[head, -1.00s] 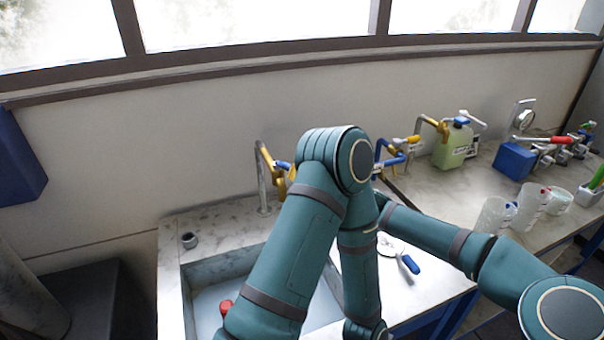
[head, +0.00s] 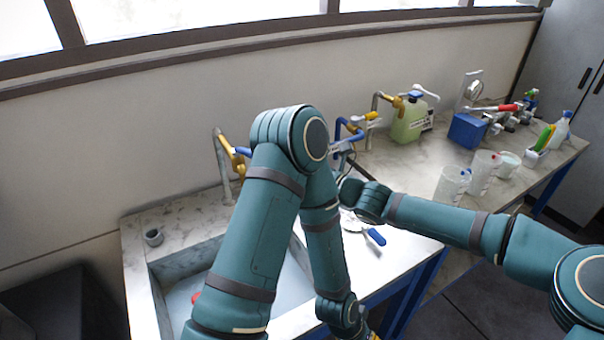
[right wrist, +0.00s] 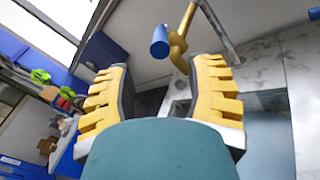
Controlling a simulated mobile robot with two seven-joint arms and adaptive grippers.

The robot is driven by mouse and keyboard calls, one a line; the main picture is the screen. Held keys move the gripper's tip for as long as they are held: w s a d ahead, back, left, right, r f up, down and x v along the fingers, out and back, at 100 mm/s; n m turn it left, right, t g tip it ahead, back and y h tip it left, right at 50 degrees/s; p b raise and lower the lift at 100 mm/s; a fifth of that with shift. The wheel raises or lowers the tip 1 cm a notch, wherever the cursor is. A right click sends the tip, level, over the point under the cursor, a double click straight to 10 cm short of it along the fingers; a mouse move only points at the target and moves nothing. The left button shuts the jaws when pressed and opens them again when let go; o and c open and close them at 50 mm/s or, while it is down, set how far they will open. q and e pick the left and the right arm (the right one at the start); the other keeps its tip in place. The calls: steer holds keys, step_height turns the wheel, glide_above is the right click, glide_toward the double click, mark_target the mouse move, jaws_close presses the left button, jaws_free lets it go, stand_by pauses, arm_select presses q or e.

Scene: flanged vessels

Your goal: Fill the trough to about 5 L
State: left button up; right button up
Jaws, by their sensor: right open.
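The trough (head: 170,267) is a grey stone basin sunk in the counter in the head view, partly hidden by my left arm. Its inside is pale blue; I cannot tell the water level. A tap with a grey spout pipe (head: 221,165), yellow body and blue handle (head: 243,151) stands behind it. In the right wrist view, my right gripper (right wrist: 160,72) is open and empty, with the tap's blue handle (right wrist: 160,42) ahead between its fingers, apparently untouched. My left gripper (head: 372,336) is barely in the head view at the bottom edge.
A red object (head: 195,297) is in the trough. A blue-handled tool (head: 375,236) lies near my arms.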

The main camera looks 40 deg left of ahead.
steer(key=d, duration=0.3)
steer(key=shift+w+d, duration=0.15)
steer(key=shift+d, duration=0.05)
steer(key=shift+f, duration=0.1)
